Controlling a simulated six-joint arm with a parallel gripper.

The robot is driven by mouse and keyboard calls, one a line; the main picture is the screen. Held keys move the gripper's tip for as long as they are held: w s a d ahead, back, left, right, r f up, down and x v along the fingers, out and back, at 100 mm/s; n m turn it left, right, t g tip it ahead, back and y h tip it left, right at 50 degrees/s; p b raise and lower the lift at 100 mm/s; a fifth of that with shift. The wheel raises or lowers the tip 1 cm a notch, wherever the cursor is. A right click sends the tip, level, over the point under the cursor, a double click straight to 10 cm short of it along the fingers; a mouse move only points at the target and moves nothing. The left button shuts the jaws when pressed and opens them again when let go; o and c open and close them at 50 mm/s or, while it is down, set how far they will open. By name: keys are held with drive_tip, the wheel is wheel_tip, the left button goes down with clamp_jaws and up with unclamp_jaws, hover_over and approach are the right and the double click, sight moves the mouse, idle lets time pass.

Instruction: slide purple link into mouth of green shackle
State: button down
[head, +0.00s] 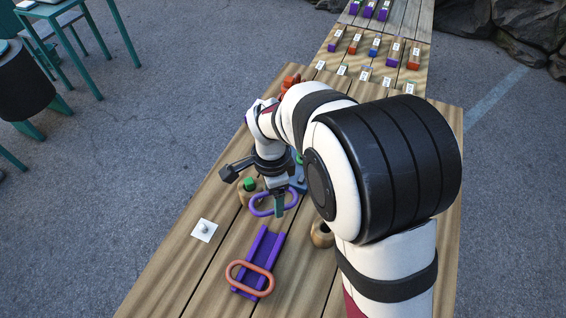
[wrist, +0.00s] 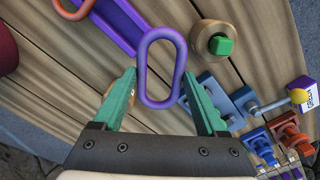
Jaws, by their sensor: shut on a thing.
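The purple link (head: 261,207) is a long oval ring. My gripper (head: 279,203) is shut on it above the wooden table. In the wrist view, the link (wrist: 144,68) stands between the two green fingertips of my gripper (wrist: 160,80), its far end reaching past them. A green block (head: 249,184) sits on a round wooden piece left of the gripper; it also shows in the wrist view (wrist: 221,45). I cannot make out a green shackle with an open mouth for certain; my arm hides part of the table behind the gripper.
An orange link (head: 268,285) lies across a purple channel (head: 270,245) in front of the gripper. A white plate with a peg (head: 204,230) is at left. Blue fittings (wrist: 205,95) and orange fittings (wrist: 288,127) stand at right in the wrist view. Labelled blocks line the back.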

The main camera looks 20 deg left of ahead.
drive_tip(key=w+n, duration=0.8)
drive_tip(key=n, duration=0.2)
drive_tip(key=f, duration=0.5)
drive_tip(key=shift+s+d, duration=0.25)
drive_tip(key=shift+w+f, duration=0.15)
drive_tip(key=shift+f, duration=0.2)
drive_tip(key=shift+w+r, duration=0.1)
drive_tip(key=shift+w, duration=3.85)
drive_tip(key=shift+f, duration=0.25)
unclamp_jaws()
drive_tip(key=shift+r, duration=0.15)
